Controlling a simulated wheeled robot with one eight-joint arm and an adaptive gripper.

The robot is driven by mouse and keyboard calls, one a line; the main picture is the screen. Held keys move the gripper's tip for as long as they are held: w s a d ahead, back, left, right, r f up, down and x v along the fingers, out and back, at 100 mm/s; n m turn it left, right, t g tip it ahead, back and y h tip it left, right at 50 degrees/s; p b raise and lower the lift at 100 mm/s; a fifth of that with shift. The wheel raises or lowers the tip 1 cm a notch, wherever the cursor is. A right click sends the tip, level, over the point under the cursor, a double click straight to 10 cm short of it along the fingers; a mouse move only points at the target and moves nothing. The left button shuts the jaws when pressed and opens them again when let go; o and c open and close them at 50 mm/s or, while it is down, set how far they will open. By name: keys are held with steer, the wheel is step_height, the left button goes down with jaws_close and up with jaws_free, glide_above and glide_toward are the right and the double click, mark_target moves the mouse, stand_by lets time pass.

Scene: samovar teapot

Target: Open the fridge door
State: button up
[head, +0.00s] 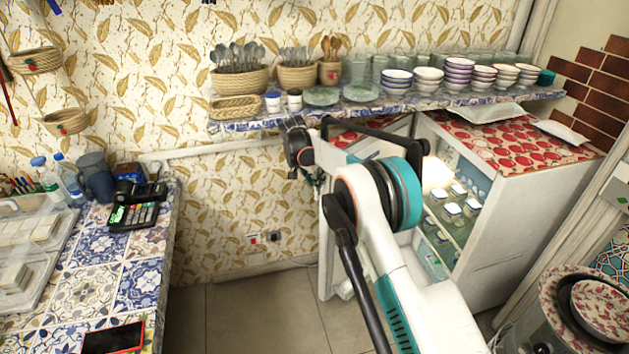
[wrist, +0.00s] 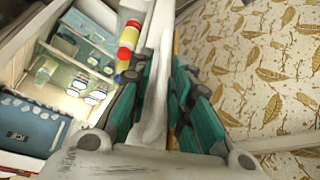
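The white fridge (head: 520,225) stands at the right under the shelf. Its door (head: 327,265) stands wide open to the left, partly hidden behind my arm. In the wrist view the lit fridge interior (wrist: 85,75) shows at the left. My gripper (head: 297,150) is at the far upper part of the door, small and partly hidden in the head view. In the wrist view my gripper (wrist: 157,95) has its teal fingers apart, one on each side of the door's white edge (wrist: 155,85). I cannot tell whether they touch it.
A tiled shelf (head: 235,126) with bowls, glasses and baskets runs above the fridge. A tiled counter (head: 145,270) with a card reader stands at the left. Bare floor (head: 250,315) lies between counter and door. A samovar (head: 560,310) is at the right front.

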stand_by(0.3)
steer(key=s+a+r, duration=0.4)
steer(key=s+a, duration=0.4)
steer(key=s, duration=0.3)
steer(key=shift+a+r, duration=0.25)
steer(key=shift+r, duration=0.05)
